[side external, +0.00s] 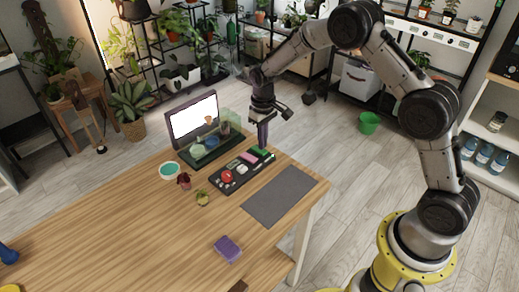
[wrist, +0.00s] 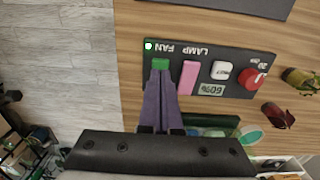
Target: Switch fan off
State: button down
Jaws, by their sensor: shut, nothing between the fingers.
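A black control panel (side external: 229,187) lies on the wooden table; the wrist view shows it upside down (wrist: 236,90). Its green fan switch (wrist: 160,63) is beside the word FAN, and a small light (wrist: 149,46) there glows green and white. The switch also shows in the side view (side external: 264,152). My gripper (wrist: 161,78) is shut and empty, its purple fingertips together right at the green switch. It points down at that end of the panel in the side view (side external: 262,145). I cannot tell whether the tips touch the switch. No fan is recognisable.
Beside it are a pink lamp switch (wrist: 188,78), a white button (wrist: 221,70), a red knob (wrist: 255,77) and a 60% display (wrist: 210,90). A grey mat (side external: 280,195) and purple block (side external: 228,248) lie in front.

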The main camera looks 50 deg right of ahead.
jog(key=shift+f, duration=0.95)
dwell(0.7)
jog(key=shift+r, duration=3.55)
notch_tip(320, 180, up, 4)
jog(key=t, duration=0.1)
notch_tip(320, 180, up, 8)
jog(key=t, duration=0.1)
send_over(263, 151)
jog(key=s+a, duration=0.1)
jog(key=s+a+r+t, duration=0.1)
jog(key=s+r+t, duration=0.2)
jog(key=s+r, duration=0.8)
jog(key=s+r+t, duration=0.1)
jog(key=s, duration=1.3)
jog(key=s+a+f, duration=0.1)
jog(key=s+f, duration=0.5)
jog(key=shift+s, duration=0.4)
